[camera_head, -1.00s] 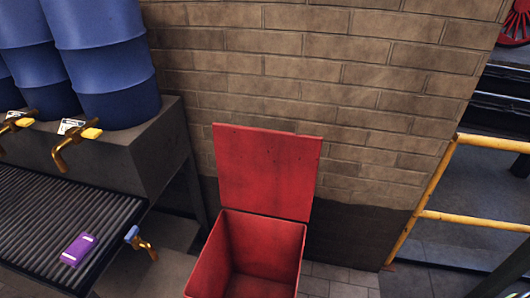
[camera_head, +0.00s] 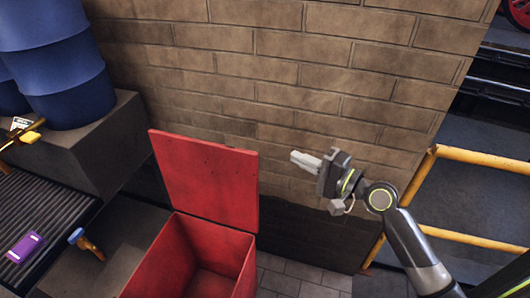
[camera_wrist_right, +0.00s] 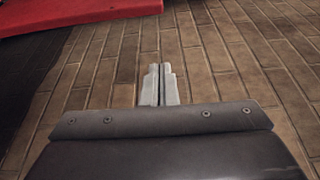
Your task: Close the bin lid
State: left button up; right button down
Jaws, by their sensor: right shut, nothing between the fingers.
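The red bin (camera_head: 200,262) stands open at the bottom centre of the head view, and it looks empty as far as I can see inside. Its red lid (camera_head: 207,180) is raised upright at the back, near the brick wall. My right gripper (camera_head: 296,157) is to the right of the lid, at about the height of its upper part, pointing left and apart from it. Its fingers are shut and empty. In the right wrist view the shut fingers (camera_wrist_right: 161,85) point at the bricks, and a red edge, likely the lid (camera_wrist_right: 85,12), shows at the top left. My left gripper is not in view.
A brick wall (camera_head: 300,85) rises behind the bin. A yellow railing (camera_head: 480,157) stands at the right. At the left are blue barrels (camera_head: 65,75) on a stone block, brass taps and a ribbed table (camera_head: 40,205) with a purple item (camera_head: 25,247).

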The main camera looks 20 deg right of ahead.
jog(key=w+a+p, duration=0.4)
jog(key=a, duration=0.3)
jog(key=shift+w+a, duration=0.15)
jog(key=shift+a, duration=0.2)
jog(key=shift+f, duration=0.1)
